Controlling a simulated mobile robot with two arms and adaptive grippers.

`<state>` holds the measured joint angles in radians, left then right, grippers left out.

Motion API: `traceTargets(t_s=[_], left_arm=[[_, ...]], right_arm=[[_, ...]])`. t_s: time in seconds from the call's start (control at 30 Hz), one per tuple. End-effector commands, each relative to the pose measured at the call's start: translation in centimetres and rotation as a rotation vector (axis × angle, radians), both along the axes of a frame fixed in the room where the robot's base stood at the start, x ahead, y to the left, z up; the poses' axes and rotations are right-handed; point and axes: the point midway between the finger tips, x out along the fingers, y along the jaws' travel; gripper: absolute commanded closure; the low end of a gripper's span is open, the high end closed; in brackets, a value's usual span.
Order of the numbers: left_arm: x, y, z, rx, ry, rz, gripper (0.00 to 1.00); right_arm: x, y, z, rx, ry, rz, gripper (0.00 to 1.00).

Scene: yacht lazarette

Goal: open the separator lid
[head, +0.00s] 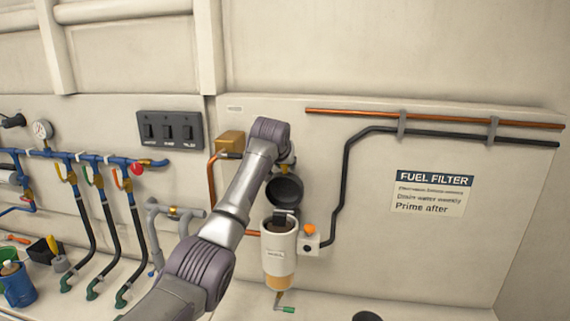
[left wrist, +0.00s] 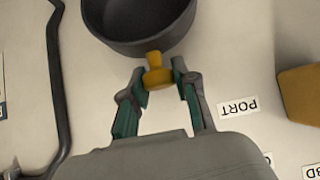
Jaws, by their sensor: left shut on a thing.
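The separator (head: 279,252) is a white cylinder with an amber lower part, fixed to the wall panel. Its dark round lid (head: 285,191) is swung up and stands tilted above the open top, with a dark hinge piece between them. In the left wrist view the lid (left wrist: 138,22) shows at the top, with a brass knob (left wrist: 157,72) on its edge. My left gripper (left wrist: 160,82) has its fingers on either side of the knob and is shut on it. In the head view this gripper (head: 287,162) is partly hidden behind my arm. My right gripper is not in view.
A black pipe (head: 346,180) and an orange knob (head: 310,229) are right of the separator. A brass box (head: 230,142) and a switch panel (head: 170,131) are to its left. A green-tipped drain valve (head: 286,309) hangs below. The wall under the fuel filter sign (head: 432,193) is clear.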

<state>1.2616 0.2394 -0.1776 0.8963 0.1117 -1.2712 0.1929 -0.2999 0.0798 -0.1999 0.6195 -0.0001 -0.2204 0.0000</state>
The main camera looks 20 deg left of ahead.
Motion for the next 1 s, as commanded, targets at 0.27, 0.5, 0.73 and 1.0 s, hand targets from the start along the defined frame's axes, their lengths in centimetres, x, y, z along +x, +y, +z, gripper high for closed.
traceTargets(t_s=[0.27,0.5,0.73,1.0], left_arm=[[-0.1,0.0,-0.6,-0.001,0.012,0.0,0.46],[-0.1,0.0,-0.2,-0.001,0.006,0.001,0.46],[-1.8,-0.4,1.3,-0.001,0.003,0.0,0.46],[-6.1,-1.5,4.9,0.0,0.004,-0.001,0.46]], right_arm=[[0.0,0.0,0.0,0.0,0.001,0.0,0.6],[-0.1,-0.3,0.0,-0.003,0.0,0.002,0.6],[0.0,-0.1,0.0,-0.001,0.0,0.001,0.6],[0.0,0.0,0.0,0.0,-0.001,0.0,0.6]])
